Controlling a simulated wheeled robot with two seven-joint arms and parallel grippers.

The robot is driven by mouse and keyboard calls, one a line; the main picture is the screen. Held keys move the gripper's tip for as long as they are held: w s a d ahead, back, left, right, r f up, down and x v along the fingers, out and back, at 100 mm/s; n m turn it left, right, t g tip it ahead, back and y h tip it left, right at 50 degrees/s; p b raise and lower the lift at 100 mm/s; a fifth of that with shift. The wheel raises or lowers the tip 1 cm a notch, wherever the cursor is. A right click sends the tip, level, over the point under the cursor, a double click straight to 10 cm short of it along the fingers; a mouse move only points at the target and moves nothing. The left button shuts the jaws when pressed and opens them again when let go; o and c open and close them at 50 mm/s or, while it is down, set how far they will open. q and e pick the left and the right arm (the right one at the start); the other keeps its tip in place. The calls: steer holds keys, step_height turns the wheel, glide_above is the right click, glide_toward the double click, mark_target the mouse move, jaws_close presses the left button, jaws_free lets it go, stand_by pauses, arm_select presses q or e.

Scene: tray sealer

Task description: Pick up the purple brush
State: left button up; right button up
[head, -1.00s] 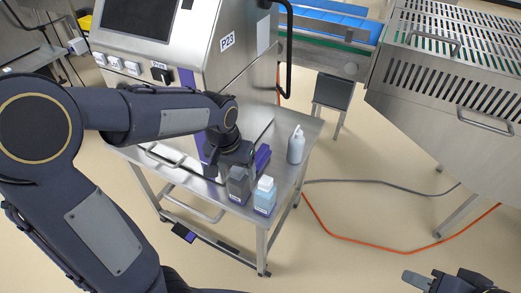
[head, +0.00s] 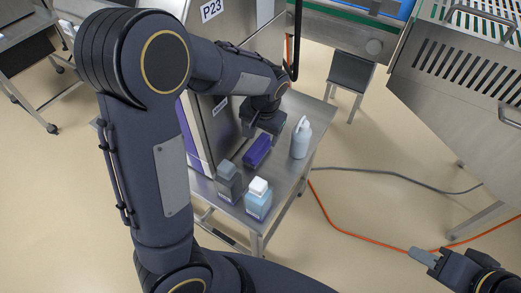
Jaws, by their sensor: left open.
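The purple brush (head: 257,151) lies on the steel side table, between the bottles and the machine. My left gripper (head: 262,132) points down over the far end of the brush, with its jaws open. I cannot tell whether its fingers touch the brush. The arm hides none of the near part of the brush. My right gripper (head: 424,257) is at the lower right, away from the table; its jaw opening cannot be made out.
A white-grey bottle (head: 300,138) stands right of the brush. The machine (head: 222,130) rises at left. An orange hose (head: 345,229) lies on the floor.

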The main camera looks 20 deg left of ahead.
mark_target(259, 145)
arm_select(q)
steer(key=f, duration=0.5)
steer(key=a+f+b, duration=0.1)
steer(key=f, duration=0.2)
steer(key=shift+w+f, duration=0.1)
steer(key=shift+w, duration=0.2)
steer(key=c, duration=1.1)
